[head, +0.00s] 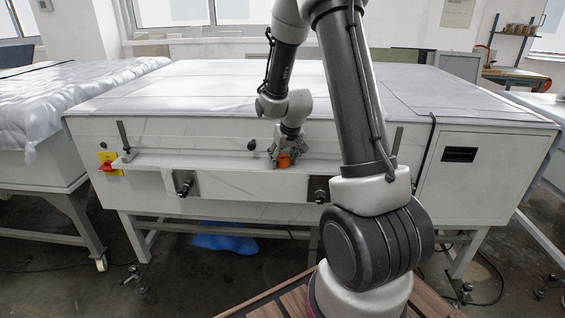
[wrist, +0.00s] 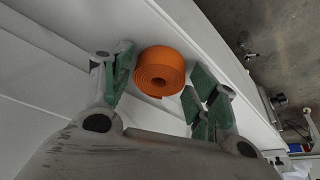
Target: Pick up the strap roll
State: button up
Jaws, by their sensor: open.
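The strap roll (wrist: 160,71) is an orange coiled band. In the wrist view it lies on a white ledge (wrist: 205,50) between the two green-padded fingers of my gripper (wrist: 155,88). The fingers are open, with a visible gap between the roll and the right finger; the left finger is close to it, and I cannot tell if it touches. In the head view the roll (head: 284,160) shows as a small orange patch at my gripper (head: 283,157), on the narrow ledge along the front of the white machine (head: 230,186). My gripper partly hides it there.
Two upright posts (head: 123,138) (head: 397,140) stand at the ledge's ends. Dark knobs (head: 184,187) stick out below it. The machine's flat top (head: 190,85) is broad and mostly clear. A blue bag (head: 222,238) lies on the floor underneath. A cloth-covered table (head: 60,95) stands at left.

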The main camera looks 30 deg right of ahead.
jog(key=c, duration=0.8)
